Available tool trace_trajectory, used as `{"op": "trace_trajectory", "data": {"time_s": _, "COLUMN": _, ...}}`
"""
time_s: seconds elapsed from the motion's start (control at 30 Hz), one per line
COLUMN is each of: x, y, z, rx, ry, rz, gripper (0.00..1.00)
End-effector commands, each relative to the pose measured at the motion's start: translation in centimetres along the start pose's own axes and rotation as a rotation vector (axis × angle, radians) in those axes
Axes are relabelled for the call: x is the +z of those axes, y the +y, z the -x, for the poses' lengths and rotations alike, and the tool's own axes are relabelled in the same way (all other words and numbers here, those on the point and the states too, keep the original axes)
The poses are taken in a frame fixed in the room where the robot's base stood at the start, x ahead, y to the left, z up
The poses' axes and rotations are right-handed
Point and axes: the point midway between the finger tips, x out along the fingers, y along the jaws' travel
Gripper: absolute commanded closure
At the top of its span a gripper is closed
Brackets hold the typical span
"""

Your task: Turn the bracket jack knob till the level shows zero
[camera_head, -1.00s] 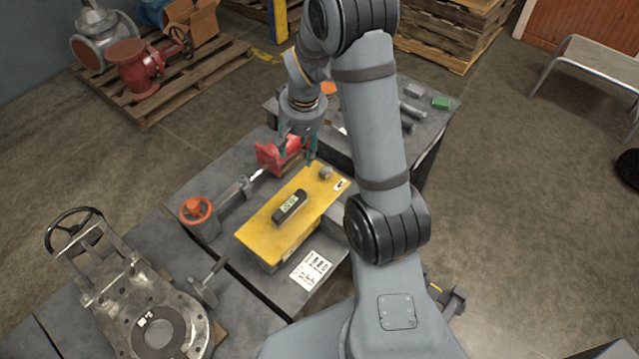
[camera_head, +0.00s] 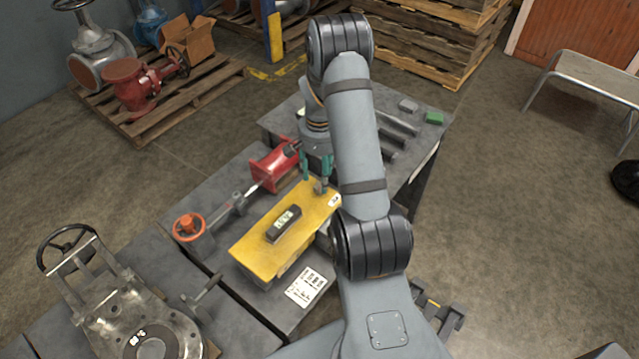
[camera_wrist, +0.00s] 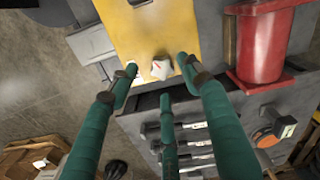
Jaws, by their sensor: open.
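The yellow bracket (camera_head: 258,246) lies on the grey bench with the dark digital level (camera_head: 284,223) on it. The level's small display is lit, but I cannot read its figures. The grey jack knob (camera_head: 321,187) stands at the bracket's far right end. My gripper (camera_head: 316,173) has green fingers and is open just above the knob. In the wrist view, my gripper's fingertips (camera_wrist: 157,67) are spread to either side of the knob, with a third finger below; contact is not clear.
A red clamp-like block (camera_head: 272,168) stands close left of my gripper. An orange handwheel (camera_head: 189,227) is on the bench further left. A printed sheet (camera_head: 306,287) lies in front of the bracket. Metal bars and a green block (camera_head: 433,118) lie behind at right.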

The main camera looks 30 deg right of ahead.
Motion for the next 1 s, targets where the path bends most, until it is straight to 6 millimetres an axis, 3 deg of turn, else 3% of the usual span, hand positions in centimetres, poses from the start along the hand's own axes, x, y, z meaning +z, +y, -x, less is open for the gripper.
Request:
{"op": "trace_trajectory", "data": {"time_s": 0.23, "x": 0.0, "y": 0.0, "z": -3.4, "rx": 0.0, "ry": 0.0, "rz": 0.001, "gripper": 0.52}}
{"op": "trace_trajectory", "data": {"time_s": 0.63, "x": -0.1, "y": 0.0, "z": -4.1, "rx": -0.001, "ry": 0.002, "rz": 0.001, "gripper": 0.52}}
{"op": "trace_trajectory", "data": {"time_s": 1.0, "x": 0.0, "y": 0.0, "z": -4.1, "rx": -0.001, "ry": 0.001, "rz": 0.001, "gripper": 0.74}}
